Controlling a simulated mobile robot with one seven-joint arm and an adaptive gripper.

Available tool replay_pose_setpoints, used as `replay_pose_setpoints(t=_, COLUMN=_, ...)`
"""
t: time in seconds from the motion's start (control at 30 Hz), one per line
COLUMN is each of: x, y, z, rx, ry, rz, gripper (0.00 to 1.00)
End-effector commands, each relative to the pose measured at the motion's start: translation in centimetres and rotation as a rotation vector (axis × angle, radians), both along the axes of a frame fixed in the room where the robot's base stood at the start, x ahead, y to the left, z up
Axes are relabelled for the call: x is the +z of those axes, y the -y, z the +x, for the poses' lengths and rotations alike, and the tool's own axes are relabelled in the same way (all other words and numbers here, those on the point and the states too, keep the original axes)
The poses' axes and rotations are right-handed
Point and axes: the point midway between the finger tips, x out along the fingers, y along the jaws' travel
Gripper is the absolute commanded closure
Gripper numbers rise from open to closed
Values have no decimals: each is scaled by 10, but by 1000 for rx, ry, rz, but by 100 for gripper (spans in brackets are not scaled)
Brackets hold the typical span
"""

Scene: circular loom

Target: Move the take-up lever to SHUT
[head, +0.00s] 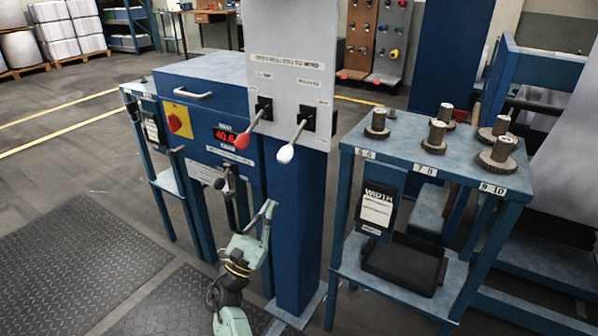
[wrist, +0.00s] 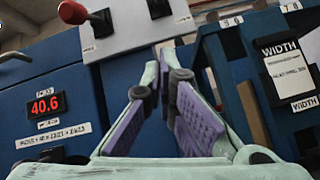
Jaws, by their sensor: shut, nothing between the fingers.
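Two levers sit on the grey panel (head: 290,75): a red-knobbed lever (head: 243,140) on the left and a white-knobbed lever (head: 285,154) on the right. Both knobs hang down and toward me. The small labels above them are too blurred to read, so I cannot tell which is the take-up lever. The red knob also shows at the upper left of the wrist view (wrist: 102,24). My gripper (head: 269,205) is shut and empty, in front of the blue column below the panel, apart from both levers. Its fingers (wrist: 165,65) point up toward the panel.
A blue cabinet (head: 212,75) with a red knob on yellow and a red display stands left. A dark handle (head: 226,182) juts from its front. A table (head: 400,145) with several weights stands right, with a WIDTH plate (head: 377,208). Floor at left is clear.

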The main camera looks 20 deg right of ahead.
Motion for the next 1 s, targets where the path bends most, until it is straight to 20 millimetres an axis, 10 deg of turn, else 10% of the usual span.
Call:
replay_pose_setpoints(t=0.57, x=-9, y=-7, z=-2, rx=-30, ry=-55, rz=-62, gripper=100)
replay_pose_setpoints(t=1.0, x=52, y=42, z=32, rx=-30, ry=-54, rz=-62, gripper=100)
